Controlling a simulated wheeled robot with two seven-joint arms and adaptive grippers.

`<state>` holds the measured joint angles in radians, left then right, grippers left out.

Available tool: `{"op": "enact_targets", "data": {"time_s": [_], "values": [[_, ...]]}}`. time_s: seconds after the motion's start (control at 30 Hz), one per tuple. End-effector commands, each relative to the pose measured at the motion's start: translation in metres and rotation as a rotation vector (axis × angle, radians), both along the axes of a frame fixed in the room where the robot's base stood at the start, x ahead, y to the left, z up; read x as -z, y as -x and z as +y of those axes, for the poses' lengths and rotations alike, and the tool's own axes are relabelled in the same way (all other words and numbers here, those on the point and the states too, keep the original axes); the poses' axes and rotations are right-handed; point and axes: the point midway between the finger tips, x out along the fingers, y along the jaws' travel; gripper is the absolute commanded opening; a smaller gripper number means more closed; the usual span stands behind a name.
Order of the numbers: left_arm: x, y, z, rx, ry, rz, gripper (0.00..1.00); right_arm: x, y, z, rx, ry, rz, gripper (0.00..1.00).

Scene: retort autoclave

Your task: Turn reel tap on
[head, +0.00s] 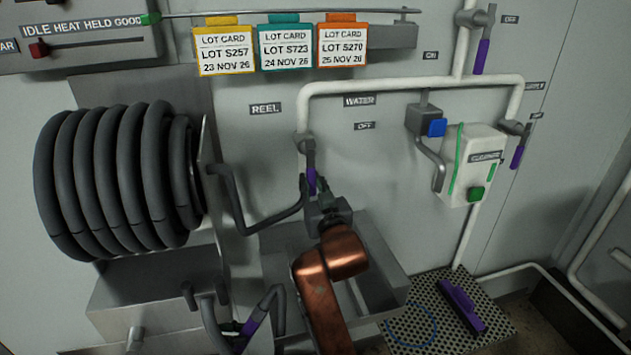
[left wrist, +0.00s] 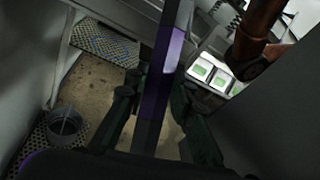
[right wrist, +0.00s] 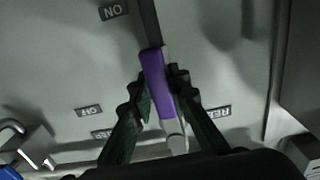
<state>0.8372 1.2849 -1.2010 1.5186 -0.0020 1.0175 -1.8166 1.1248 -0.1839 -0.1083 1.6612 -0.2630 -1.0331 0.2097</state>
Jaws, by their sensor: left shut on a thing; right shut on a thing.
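The reel tap (head: 307,146) is on the wall pipe right of the REEL label, with its purple lever (head: 311,180) pointing down. My right gripper (head: 325,200) is at this lever. In the right wrist view, the right gripper (right wrist: 160,100) is shut on the purple lever (right wrist: 155,80), its fingers on both sides. My left gripper (left wrist: 155,100) is shut on a purple-and-dark bar (left wrist: 165,75) in the left wrist view. A purple-gripped hose piece (head: 250,328) shows at the bottom of the head view. I cannot clearly make out my left gripper there.
A coiled dark hose reel (head: 115,185) stands at left, its bent pipe (head: 245,215) close to the tap. A grey sink (head: 385,255) lies below. A white dispenser (head: 470,155) hangs at right. A purple tool (head: 462,305) lies on a perforated plate (head: 410,305).

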Motion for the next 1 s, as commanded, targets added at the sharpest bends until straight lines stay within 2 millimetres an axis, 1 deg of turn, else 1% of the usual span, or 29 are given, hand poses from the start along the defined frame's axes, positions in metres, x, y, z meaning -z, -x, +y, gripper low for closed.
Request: {"op": "enact_targets", "data": {"time_s": [0.03, 0.6, 0.63, 0.87, 1.0], "values": [[-0.0004, -0.0001, 0.0000, 0.000, 0.001, 0.000, 0.00, 0.0041, -0.0002, 0.0023, -0.002, -0.010, 0.011, 0.00], [-0.0004, -0.0001, 0.0000, 0.001, 0.001, 0.000, 0.00, 0.0040, 0.0006, 0.0048, -0.003, -0.039, 0.020, 0.00], [-0.0003, -0.0001, 0.0000, 0.001, 0.001, 0.000, 0.00, 0.0041, 0.0006, 0.0049, -0.004, -0.039, 0.020, 0.18], [-0.0005, -0.0002, -0.0001, 0.000, 0.001, 0.000, 0.00, 0.0021, 0.0007, 0.0040, -0.002, -0.037, 0.015, 0.34], [-0.0006, -0.0001, 0.0000, 0.000, 0.001, -0.001, 0.00, 0.0013, 0.0008, 0.0035, -0.001, -0.037, 0.014, 0.35]]}}
